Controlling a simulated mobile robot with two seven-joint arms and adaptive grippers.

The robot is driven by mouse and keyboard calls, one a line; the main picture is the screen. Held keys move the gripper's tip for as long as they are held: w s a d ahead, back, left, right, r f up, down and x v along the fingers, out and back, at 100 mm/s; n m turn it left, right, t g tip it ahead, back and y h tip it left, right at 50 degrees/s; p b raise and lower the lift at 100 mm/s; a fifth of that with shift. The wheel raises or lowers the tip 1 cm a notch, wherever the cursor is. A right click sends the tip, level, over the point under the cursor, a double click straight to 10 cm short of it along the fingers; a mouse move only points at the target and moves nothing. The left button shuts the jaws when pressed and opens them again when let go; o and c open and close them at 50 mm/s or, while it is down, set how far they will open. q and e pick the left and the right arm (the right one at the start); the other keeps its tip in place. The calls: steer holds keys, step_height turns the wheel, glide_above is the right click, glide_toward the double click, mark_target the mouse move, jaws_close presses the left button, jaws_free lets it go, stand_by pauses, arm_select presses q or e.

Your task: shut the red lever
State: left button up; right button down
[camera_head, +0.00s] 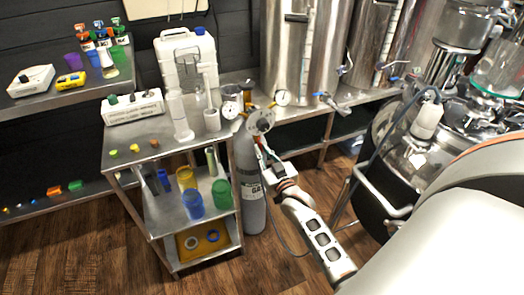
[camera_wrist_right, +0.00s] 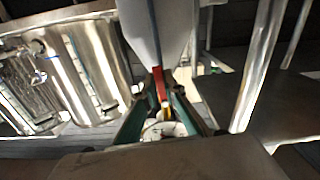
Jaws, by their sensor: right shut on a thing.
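The red lever (camera_wrist_right: 160,84) shows in the right wrist view as a narrow red strip between the fingertips of my right gripper (camera_wrist_right: 162,98). The fingers are closed in on it from both sides. In the head view my right gripper (camera_head: 264,152) is at the upper part of the grey gas cylinder (camera_head: 250,190), just below its gauges (camera_head: 260,121). The lever is too small or hidden to make out in the head view. My left gripper is in neither view.
A steel cart (camera_head: 152,222) with cups and bottles stands left of the cylinder. Steel tanks (camera_head: 300,50) stand behind, and a large vessel (camera_head: 395,170) is at the right. Wooden floor (camera_head: 90,250) is open at the lower left.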

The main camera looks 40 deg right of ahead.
arm_select(q)
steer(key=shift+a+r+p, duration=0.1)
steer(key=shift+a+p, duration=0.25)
steer(key=shift+p, duration=0.6)
arm_select(e)
steer(key=shift+s+d+r+n, duration=0.15)
steer(key=shift+d+r+n, duration=0.45)
steer(key=shift+n, duration=2.2)
steer(key=shift+s+d+r+n, duration=0.1)
steer(key=shift+d+r+n, duration=0.5)
steer(key=shift+n, duration=2.2)
steer(key=shift+s+d+r+n, duration=0.15)
steer(key=shift+d+r+n, duration=0.45)
steer(key=shift+n, duration=2.2)
steer(key=shift+a+r, duration=0.15)
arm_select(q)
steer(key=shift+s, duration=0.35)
arm_select(e)
steer(key=c, duration=2.1)
jaws_free()
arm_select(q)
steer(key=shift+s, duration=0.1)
